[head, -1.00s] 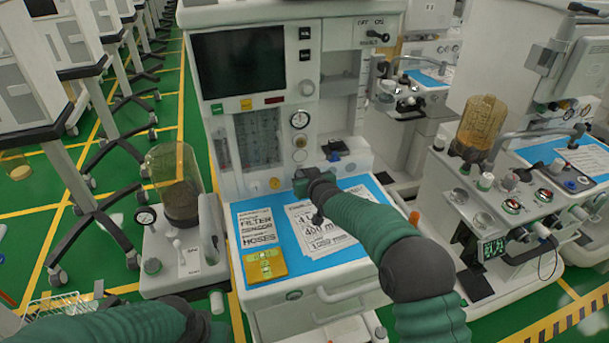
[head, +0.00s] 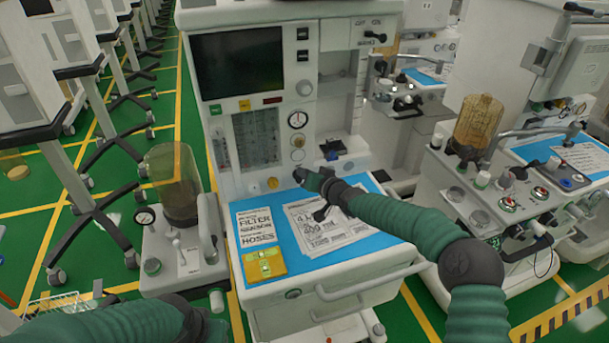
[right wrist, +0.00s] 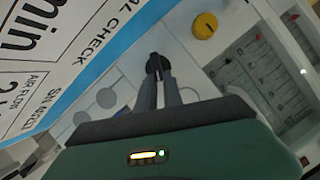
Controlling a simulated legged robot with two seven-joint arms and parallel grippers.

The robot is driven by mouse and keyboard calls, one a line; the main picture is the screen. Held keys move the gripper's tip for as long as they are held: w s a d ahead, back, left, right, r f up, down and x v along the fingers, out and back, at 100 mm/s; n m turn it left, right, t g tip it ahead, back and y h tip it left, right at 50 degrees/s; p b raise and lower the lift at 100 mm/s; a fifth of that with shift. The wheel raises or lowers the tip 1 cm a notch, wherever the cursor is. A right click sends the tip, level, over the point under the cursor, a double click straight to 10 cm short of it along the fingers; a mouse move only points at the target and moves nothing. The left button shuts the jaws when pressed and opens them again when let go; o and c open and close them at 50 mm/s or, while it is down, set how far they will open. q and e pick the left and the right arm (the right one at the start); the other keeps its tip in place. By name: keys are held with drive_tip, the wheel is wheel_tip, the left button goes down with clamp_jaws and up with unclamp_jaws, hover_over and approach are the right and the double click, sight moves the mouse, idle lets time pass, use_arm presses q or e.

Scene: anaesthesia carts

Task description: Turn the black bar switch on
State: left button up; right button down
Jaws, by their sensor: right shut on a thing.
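The black bar switch (head: 375,37) sits at the upper right of the white anaesthesia machine, under OFF and ON labels. It lies roughly level. My right gripper (head: 303,176) is far below it, at the lower front panel, right of a yellow knob (head: 272,184). In the right wrist view, my right gripper (right wrist: 157,70) has its fingers together on a small dark knob (right wrist: 154,62), with the yellow knob (right wrist: 205,25) nearby. The fingers hide much of the dark knob. My left arm enters at bottom left; its gripper is out of view.
The machine's blue worktop (head: 285,238) holds printed sheets and a yellow box (head: 263,263). Another cart with an amber canister (head: 476,125) stands at right. A dark screen (head: 238,63) fills the upper front.

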drive_tip(key=shift+d+f+m+y+b, duration=0.2)
drive_tip(key=shift+f+m+y+b, duration=0.1)
drive_tip(key=shift+m+b, duration=0.2)
drive_tip(key=c, duration=1.5)
unclamp_jaws()
drive_tip(key=shift+w, duration=0.1)
drive_tip(key=shift+r, duration=0.1)
drive_tip(key=shift+s+d+r, duration=0.1)
drive_tip(key=shift+s, duration=0.2)
drive_tip(key=v, duration=0.8)
drive_tip(key=p+v, duration=0.1)
drive_tip(key=v, duration=0.7)
drive_tip(key=shift+d+f, duration=0.1)
drive_tip(key=shift+f, duration=0.1)
